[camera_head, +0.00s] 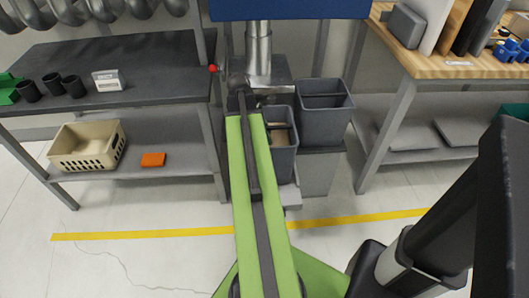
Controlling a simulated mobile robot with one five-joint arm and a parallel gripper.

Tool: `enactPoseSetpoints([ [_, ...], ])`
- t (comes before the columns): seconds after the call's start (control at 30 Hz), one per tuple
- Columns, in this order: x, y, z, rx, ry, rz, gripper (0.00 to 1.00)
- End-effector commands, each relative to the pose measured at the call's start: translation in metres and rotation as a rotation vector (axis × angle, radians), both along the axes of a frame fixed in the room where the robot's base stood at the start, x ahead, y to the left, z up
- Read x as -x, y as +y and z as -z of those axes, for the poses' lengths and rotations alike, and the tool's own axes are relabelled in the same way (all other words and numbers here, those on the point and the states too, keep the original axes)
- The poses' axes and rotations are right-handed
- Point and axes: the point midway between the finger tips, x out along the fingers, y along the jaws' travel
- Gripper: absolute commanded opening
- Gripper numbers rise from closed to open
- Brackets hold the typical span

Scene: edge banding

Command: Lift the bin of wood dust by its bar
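A dark grey bin (285,162) stands below the silver pipe, partly behind my green arm. A patch of tan wood dust (280,137) shows inside it. Its bar cannot be made out clearly. My arm reaches away from me, and its far end is at the bin's upper left. My gripper (262,89) is small and dark there, near the back rim of the bin and below the pipe. Its fingers cannot be told apart from the grey parts around them, and contact with the bar cannot be seen.
A second grey bin (326,124) stands close on the right, on a grey block. A silver pipe (258,55) hangs above. A dark bench (130,75) is left and a wooden-topped bench (450,64) right. A cream crate (87,146) sits on the left lower shelf.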

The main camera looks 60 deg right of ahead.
Motion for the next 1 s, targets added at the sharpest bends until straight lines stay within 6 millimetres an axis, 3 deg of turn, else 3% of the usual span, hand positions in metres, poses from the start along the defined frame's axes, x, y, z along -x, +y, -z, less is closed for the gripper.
enactPoseSetpoints([
  [0.07,-0.0002,0.0001,0.0011,0.000,0.000,0.000,0.39],
  [0.37,-0.0004,0.0002,0.0007,0.000,0.000,-0.001,0.00],
  [1.0,-0.0006,0.0004,0.0008,0.000,0.000,-0.001,0.00],
])
